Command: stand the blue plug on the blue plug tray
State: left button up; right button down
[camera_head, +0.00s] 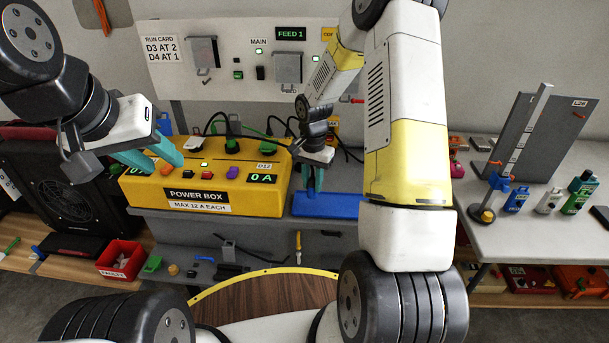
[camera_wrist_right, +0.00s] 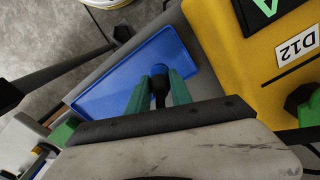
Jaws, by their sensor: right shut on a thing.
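The blue tray (camera_head: 338,207) is a shallow rimmed tray on the grey bench, right of the yellow power box; the right wrist view shows its bare floor (camera_wrist_right: 110,82). My right gripper (camera_head: 315,188) points down over the tray, its teal fingers shut on a dark plug-like piece (camera_wrist_right: 159,86). My left gripper (camera_head: 165,168) is open and empty over the left part of the power box.
The power box (camera_head: 208,185) has knobs and cables on top, close beside the tray. A panel (camera_head: 245,65) stands behind. A red bin (camera_head: 120,260) is at lower left.

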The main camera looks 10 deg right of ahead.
jog(key=shift+f, duration=1.7)
jog(key=shift+f, duration=0.15)
jog(key=c, duration=1.1)
grip_release()
jog(key=shift+c, duration=0.2)
notch_tip(320, 180, up, 12)
jog(key=shift+r, duration=0.2)
notch_tip(320, 180, up, 7)
jog(key=n+t, duration=0.1)
send_over(312, 191)
jog(key=s, duration=0.2)
jog(key=s+a+r+n+t+y, duration=0.1)
jog(key=s+r+n+t, duration=0.1)
jog(key=s+r, duration=0.5)
jog(key=s+a+r+n+t+y, duration=0.1)
jog(key=s+r+n+t, duration=0.2)
jog(key=s, duration=1.1)
notch_tip(312, 191, up, 4)
jog(key=shift+f+n, duration=0.15)
jog(key=shift+n, duration=0.95)
